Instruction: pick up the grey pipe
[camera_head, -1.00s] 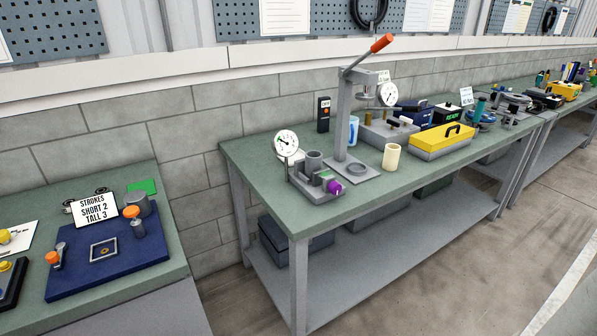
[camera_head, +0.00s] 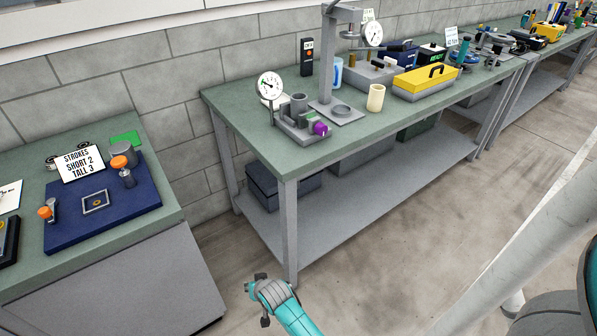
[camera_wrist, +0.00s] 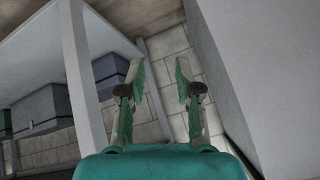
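No part is clearly marked as the grey pipe. A short grey cylinder (camera_head: 299,103) stands upright in the fixture beside the dial gauge on the middle bench. Another grey cylinder (camera_head: 122,152) stands at the back of the blue mat on the left bench, partly behind an orange-topped part. My gripper (camera_head: 262,290) is low in front of the middle bench, well apart from both cylinders. In the wrist view my gripper (camera_wrist: 158,80) is open, with nothing between its two fingers. No pipe shows in the wrist view.
The middle bench (camera_head: 240,121) also bears a press (camera_head: 327,60), a dial gauge (camera_head: 269,86), a cream cup (camera_head: 376,97) and a yellow box (camera_head: 425,80). The left bench has a blue mat (camera_head: 120,205) and a sign (camera_head: 78,164). Open floor (camera_head: 400,235) lies right of the gripper.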

